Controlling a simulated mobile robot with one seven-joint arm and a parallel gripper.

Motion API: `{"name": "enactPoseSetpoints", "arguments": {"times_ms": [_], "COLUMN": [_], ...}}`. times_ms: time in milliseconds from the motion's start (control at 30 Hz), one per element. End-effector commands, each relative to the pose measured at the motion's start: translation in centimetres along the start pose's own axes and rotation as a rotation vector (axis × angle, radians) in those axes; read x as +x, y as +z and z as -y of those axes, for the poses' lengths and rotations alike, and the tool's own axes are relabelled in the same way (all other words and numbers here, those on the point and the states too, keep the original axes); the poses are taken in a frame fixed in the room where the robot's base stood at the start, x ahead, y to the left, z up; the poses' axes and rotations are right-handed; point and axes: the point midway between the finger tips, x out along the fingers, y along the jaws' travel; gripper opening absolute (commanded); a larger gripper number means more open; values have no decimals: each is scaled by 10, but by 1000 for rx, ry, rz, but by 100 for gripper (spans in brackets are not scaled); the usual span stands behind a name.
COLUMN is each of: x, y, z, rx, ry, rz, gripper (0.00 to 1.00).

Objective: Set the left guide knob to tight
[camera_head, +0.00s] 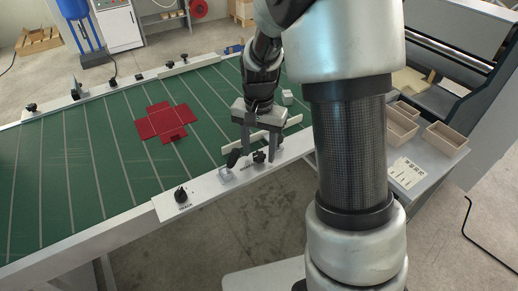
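My gripper (260,151) points down over the near rail of the green belt table. Its two fingers are apart. A small black knob (259,157) shows low between the fingertips, beside the white guide strip; I cannot tell whether a finger touches it. Another black knob (181,195) stands on the white plate of the near rail, further left, with dark lettering below it too small to read. A black lever (233,158) on a small clear block sits just left of my gripper. No tight or loose marking is readable.
A red cross-shaped box blank (164,122) lies flat on the green belt (85,165). Several black knobs line the far rail, one at its left end (31,107). Wooden trays (446,138) stand on a grey side table at right. My arm hides the centre right.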

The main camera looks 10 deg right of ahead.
Motion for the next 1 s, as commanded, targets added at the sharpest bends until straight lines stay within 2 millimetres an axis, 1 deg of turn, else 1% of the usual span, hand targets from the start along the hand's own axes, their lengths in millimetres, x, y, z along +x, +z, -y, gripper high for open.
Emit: {"name": "enactPoseSetpoints", "arguments": {"times_ms": [167, 267, 367, 700, 800, 900, 1000], "x": [-3, -12, -31, -115, -136, -153, -165], "y": [0, 0, 0, -1, -1, 0, -1], "z": [0, 0, 0, 0, 0, 0, 0], "rx": [-1, -1, -2, 0, -1, -1, -1], "ry": [0, -1, -2, -2, -1, -2, -1], "rz": [0, -1, -3, -3, -3, -3, -2], "gripper": [48, 48, 48, 48, 48, 48, 48]}}
